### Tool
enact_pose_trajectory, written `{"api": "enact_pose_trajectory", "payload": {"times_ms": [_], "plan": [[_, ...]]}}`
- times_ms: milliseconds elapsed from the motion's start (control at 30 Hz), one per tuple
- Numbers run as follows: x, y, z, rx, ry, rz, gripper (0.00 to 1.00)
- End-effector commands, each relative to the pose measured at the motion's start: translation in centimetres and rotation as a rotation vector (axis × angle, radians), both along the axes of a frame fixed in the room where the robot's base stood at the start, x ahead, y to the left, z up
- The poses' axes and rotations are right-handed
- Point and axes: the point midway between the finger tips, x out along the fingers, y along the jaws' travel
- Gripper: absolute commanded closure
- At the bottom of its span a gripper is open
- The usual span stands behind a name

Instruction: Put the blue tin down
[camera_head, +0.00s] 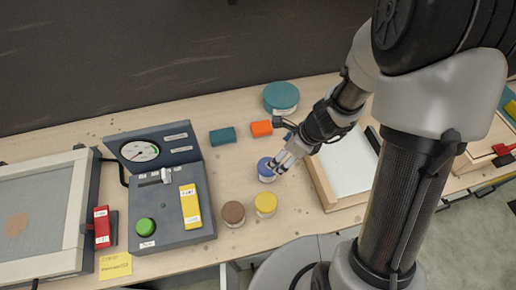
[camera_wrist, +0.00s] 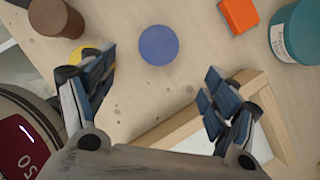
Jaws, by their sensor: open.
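The blue tin (camera_head: 266,170) stands upright on the wooden bench, behind the yellow tin and left of the wooden tray. In the wrist view the round blue lid (camera_wrist: 158,45) shows from above, beyond the fingertips and between their lines. My gripper (camera_head: 282,163) is at the tin's right side in the head view. In the wrist view my gripper (camera_wrist: 157,80) has its fingers spread wide with bare bench between them. No finger is seen to touch the tin in the wrist view.
A yellow tin (camera_head: 265,205) and brown tin (camera_head: 233,213) stand in front. An orange block (camera_head: 261,128), teal block (camera_head: 222,135) and large teal tin (camera_head: 281,97) are behind. A grey gauge box (camera_head: 170,212) is left, a wooden-edged tray (camera_head: 322,186) right.

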Motion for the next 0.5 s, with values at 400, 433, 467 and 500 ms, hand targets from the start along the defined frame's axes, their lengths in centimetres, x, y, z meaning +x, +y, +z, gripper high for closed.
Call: {"api": "enact_pose_trajectory", "payload": {"times_ms": [400,433,467,500], "plan": [[1.6,2.7,-8.3,0.000,0.004,0.000,0.20],[1.7,2.9,-8.8,0.000,0.004,0.002,0.20],[1.9,3.1,-9.3,0.000,0.003,0.001,0.20],[2.0,3.3,-9.8,0.000,0.003,0.002,0.20]]}}
